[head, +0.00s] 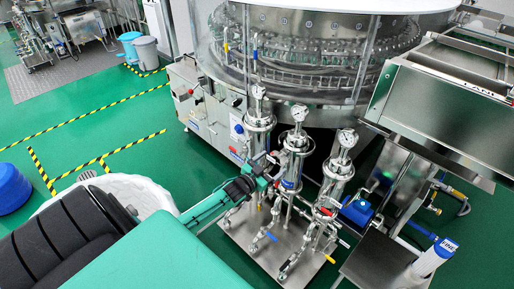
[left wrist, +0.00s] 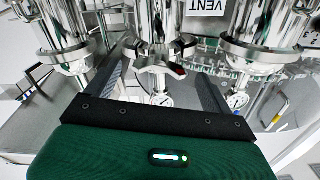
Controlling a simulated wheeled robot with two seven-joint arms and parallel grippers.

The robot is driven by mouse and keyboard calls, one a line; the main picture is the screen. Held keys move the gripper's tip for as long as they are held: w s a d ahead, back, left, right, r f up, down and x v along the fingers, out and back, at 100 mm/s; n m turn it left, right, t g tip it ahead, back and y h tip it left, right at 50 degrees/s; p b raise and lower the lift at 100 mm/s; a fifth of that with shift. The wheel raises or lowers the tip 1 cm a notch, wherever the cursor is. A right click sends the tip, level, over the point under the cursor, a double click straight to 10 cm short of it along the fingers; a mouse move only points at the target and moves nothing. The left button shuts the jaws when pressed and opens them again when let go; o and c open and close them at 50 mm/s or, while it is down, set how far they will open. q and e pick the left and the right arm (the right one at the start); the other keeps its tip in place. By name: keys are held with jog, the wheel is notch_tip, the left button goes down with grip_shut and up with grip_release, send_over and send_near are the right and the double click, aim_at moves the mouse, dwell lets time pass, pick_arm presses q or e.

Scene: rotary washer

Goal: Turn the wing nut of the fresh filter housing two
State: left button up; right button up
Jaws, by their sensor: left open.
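Three steel filter housings with gauges on top stand on a skid in the head view. My left gripper (head: 272,166) is at the left side of the middle housing (head: 293,160), around mid-height. In the left wrist view the middle housing (left wrist: 157,22) is straight ahead, and a steel wing nut (left wrist: 160,67) with a dark red end sits on its clamp. The wing nut lies between the two spread fingers of my left gripper (left wrist: 160,75). The gripper is open, and I cannot tell whether a finger touches the nut. My right gripper is not in view.
The left housing (head: 258,135) and right housing (head: 336,175) stand close on either side. Valves with coloured handles and pipes sit low on the steel skid plate (head: 270,262). The rotary washer (head: 315,50) is behind. A blue-and-white cylinder (head: 434,258) is at lower right.

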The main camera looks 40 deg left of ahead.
pick_arm(q)
jog(key=s, duration=0.8)
jog(key=shift+a, duration=0.35)
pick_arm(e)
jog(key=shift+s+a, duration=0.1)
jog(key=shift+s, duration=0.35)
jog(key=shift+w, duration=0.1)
